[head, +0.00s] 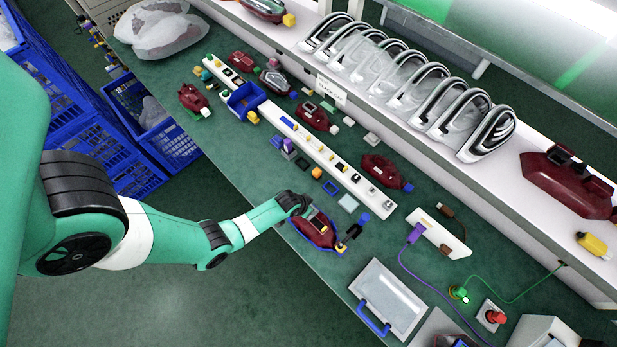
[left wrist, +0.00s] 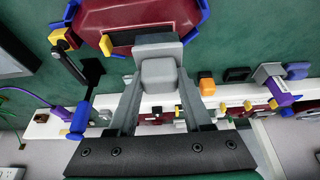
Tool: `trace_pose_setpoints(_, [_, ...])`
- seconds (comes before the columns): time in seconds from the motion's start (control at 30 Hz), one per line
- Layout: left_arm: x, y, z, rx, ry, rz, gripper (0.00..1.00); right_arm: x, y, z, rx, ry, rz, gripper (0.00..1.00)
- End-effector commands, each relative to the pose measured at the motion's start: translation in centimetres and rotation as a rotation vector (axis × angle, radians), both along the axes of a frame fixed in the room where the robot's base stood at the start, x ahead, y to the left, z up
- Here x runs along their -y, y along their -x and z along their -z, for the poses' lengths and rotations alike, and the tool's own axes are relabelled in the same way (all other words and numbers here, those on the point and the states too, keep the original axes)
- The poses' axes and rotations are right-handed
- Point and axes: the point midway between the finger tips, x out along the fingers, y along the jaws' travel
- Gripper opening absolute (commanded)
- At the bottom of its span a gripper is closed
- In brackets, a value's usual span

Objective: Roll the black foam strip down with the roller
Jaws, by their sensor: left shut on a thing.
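The dark red tail lamp (head: 314,232) sits in a blue-edged holder on the green bench. In the left wrist view the lamp (left wrist: 120,14) is at the top, with the black foam strip (left wrist: 122,39) along its near edge. My left gripper (head: 300,205) is over the lamp's upper side. In the left wrist view its fingers (left wrist: 157,78) close on a grey block-like piece (left wrist: 157,47), apparently the roller, which overlaps the strip. Whether it touches the strip is unclear. My right gripper is in neither view.
A black bar with a blue end (head: 349,235) stands beside the lamp. A long white strip of small parts (head: 320,153) lies behind it. A white panel with blue handle (head: 390,297) lies to the right. Clear lamp covers (head: 410,90) line the shelf.

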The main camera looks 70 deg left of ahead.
Motion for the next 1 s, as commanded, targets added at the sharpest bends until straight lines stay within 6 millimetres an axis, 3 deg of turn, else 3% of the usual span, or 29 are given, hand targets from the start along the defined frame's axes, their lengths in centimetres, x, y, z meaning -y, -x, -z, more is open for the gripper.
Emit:
trace_pose_setpoints(0.03, [0.0,-0.1,-1.0,0.002,-0.001,0.001,0.0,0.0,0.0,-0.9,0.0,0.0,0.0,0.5])
trace_pose_setpoints(0.5, [0.2,-0.4,-5.0,0.003,-0.001,0.009,0.0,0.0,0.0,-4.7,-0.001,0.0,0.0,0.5])
trace_pose_setpoints(1.0, [0.3,-0.4,-5.1,0.003,-0.001,0.01,0.0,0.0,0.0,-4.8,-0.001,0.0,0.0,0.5])
